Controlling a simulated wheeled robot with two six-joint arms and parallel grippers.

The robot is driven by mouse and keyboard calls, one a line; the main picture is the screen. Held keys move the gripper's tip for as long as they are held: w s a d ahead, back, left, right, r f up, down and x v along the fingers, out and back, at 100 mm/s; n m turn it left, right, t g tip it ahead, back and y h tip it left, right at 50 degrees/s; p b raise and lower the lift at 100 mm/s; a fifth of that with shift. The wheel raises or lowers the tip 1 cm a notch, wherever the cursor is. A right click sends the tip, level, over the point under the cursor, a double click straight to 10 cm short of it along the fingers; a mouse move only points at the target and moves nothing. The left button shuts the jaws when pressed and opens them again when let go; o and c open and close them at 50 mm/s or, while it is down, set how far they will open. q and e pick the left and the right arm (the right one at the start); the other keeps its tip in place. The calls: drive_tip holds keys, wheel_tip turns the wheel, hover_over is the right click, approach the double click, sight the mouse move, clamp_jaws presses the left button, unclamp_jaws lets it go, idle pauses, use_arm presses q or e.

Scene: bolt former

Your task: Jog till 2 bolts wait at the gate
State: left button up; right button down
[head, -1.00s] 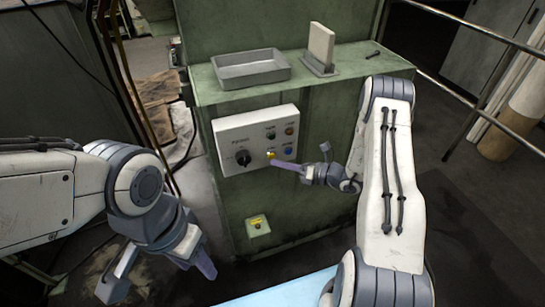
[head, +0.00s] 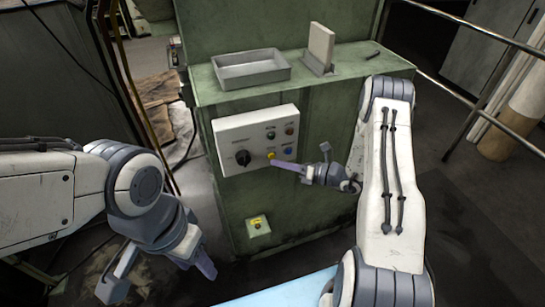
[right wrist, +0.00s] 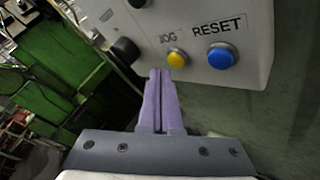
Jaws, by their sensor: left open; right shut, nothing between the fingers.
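The white control panel (head: 257,138) is on the front of the green machine. Its yellow JOG button (head: 271,155) also shows in the right wrist view (right wrist: 177,58). My right gripper (head: 274,162) is shut and empty, with its purple fingertips just below and in front of the JOG button; a small gap seems to show in the wrist view (right wrist: 160,72). The blue RESET button (right wrist: 222,57) is to the right of JOG. My left gripper (head: 206,267) is open and empty, low at left, away from the panel. No bolts or gate can be made out.
A black rotary knob (head: 243,157) is at the panel's left. A grey tray (head: 250,80) and an upright plate in a holder (head: 320,50) stand on the machine's ledge. A rail runs at right.

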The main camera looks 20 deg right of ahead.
drive_tip(key=shift+w, duration=0.4)
drive_tip(key=shift+w+b, duration=0.35)
drive_tip(key=shift+w, duration=0.1)
idle(1.4)
drive_tip(key=shift+s, duration=0.1)
idle(1.2)
drive_tip(key=shift+s, duration=0.85)
drive_tip(key=shift+s+d+p, duration=0.1)
drive_tip(key=shift+s+p, duration=0.6)
drive_tip(key=shift+s, duration=1.75)
